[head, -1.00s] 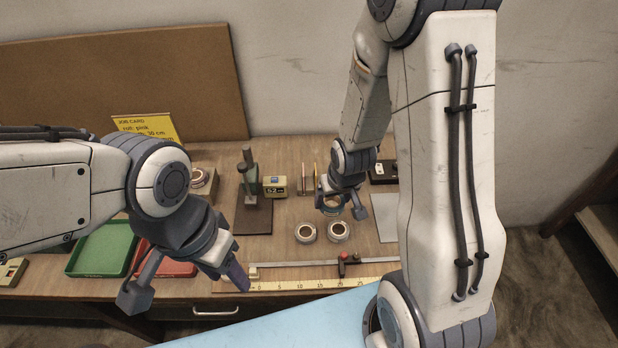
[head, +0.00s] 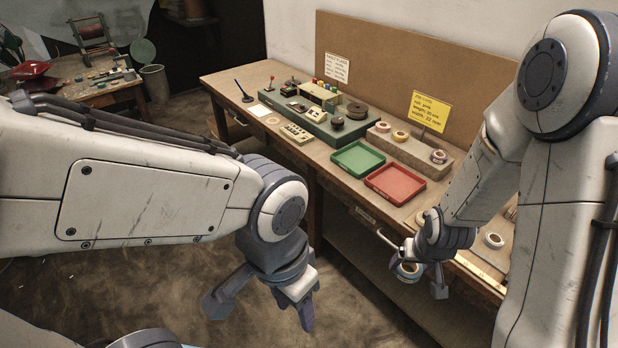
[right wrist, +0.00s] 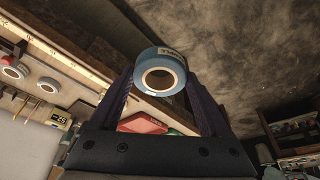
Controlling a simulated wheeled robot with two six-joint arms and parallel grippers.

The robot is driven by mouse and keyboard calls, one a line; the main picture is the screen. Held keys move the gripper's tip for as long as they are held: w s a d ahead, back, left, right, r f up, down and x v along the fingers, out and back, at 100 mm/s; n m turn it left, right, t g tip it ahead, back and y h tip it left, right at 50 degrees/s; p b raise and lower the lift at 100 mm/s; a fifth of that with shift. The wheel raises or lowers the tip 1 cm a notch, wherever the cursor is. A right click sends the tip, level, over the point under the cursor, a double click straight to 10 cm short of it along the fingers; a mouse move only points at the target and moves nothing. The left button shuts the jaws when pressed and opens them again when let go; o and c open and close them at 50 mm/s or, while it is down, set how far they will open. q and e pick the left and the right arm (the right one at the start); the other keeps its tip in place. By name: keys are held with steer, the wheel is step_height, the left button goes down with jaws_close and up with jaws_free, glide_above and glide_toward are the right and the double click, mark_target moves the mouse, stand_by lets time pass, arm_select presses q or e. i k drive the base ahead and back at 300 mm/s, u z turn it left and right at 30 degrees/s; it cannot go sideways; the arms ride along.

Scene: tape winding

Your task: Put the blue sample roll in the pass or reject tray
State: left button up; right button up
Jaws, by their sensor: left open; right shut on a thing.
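The blue sample roll (right wrist: 170,60) is held between the fingers of my right gripper (right wrist: 160,85) in the right wrist view, with a printed label on its rim. In the head view the roll (head: 407,272) shows at my right gripper (head: 420,275), just in front of the bench's front edge. The green tray (head: 358,159) and the red tray (head: 396,182) lie side by side on the bench, left of and beyond my right gripper. Both look empty. My left gripper (head: 270,305) is open and empty, over the floor in front of the bench.
A wooden block with several rolls (head: 405,147) stands behind the trays, near a yellow job card (head: 429,112). A green machine (head: 315,117) stands left of the trays. Another roll (head: 494,240) lies on the bench right of my right gripper. A drawer handle (head: 386,240) juts from the front.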

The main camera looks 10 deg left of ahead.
mark_target(358, 160)
steer(key=u, duration=0.8)
steer(key=i, duration=0.4)
steer(key=u, duration=0.65)
steer(key=i, duration=1.75)
steer(key=z, duration=1.3)
steer(key=i, duration=0.55)
steer(key=z, duration=0.6)
